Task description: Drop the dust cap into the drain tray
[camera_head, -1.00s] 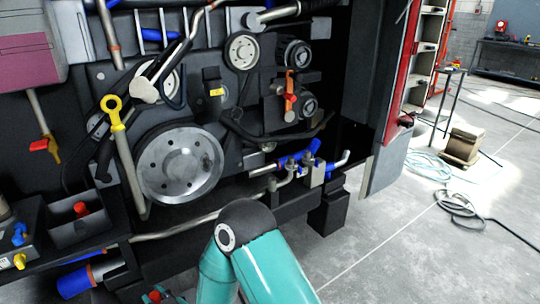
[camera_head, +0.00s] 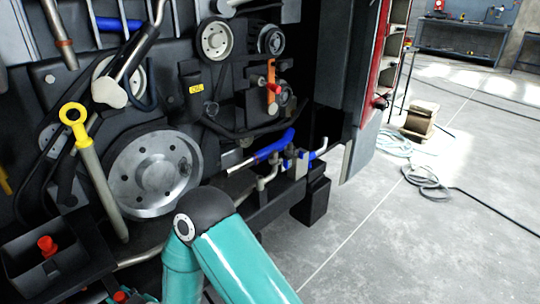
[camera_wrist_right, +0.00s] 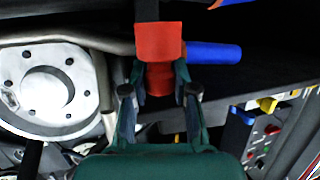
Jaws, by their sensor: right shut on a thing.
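My left gripper is out of view.
The engine's large pulley (camera_head: 155,172) and yellow-ringed dipstick (camera_head: 85,140) stand close behind my arm. Blue-sleeved pipes (camera_head: 275,146) lie to the right. In the right wrist view, a blue cylinder (camera_wrist_right: 213,53) lies beside the fingers. Open floor (camera_head: 400,240) is at right.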

